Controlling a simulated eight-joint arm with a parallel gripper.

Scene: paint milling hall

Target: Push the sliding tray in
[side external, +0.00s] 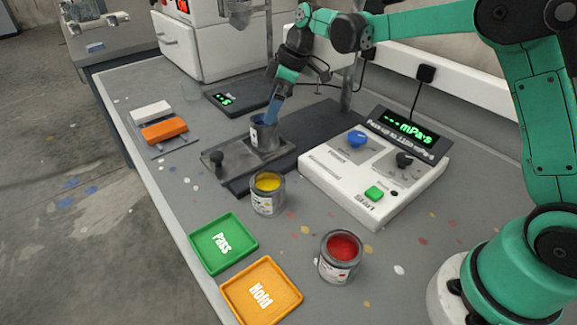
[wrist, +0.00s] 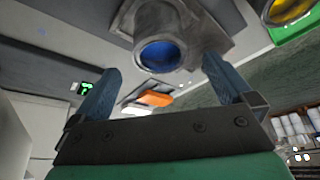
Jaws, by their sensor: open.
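The sliding tray (side external: 225,171) is a grey metal plate with a dark knob (side external: 217,158) at its left end. It lies on a dark base strip (side external: 302,133) and juts out to the left of it. A can of blue paint (side external: 263,138) stands upright on the tray. My gripper (side external: 271,112) points down at the can, with its blue fingers at the can's mouth. In the wrist view, my gripper (wrist: 162,68) is open, with the can (wrist: 140,47) showing beyond and between the fingers. I cannot tell whether a finger touches the can.
A yellow paint can (side external: 264,206) and a red one (side external: 336,270) stand in front, near the green Pass tray (side external: 205,262) and orange Hold tray (side external: 240,312). A white control panel (side external: 340,195) is to the right. An orange block (side external: 164,131) lies to the left.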

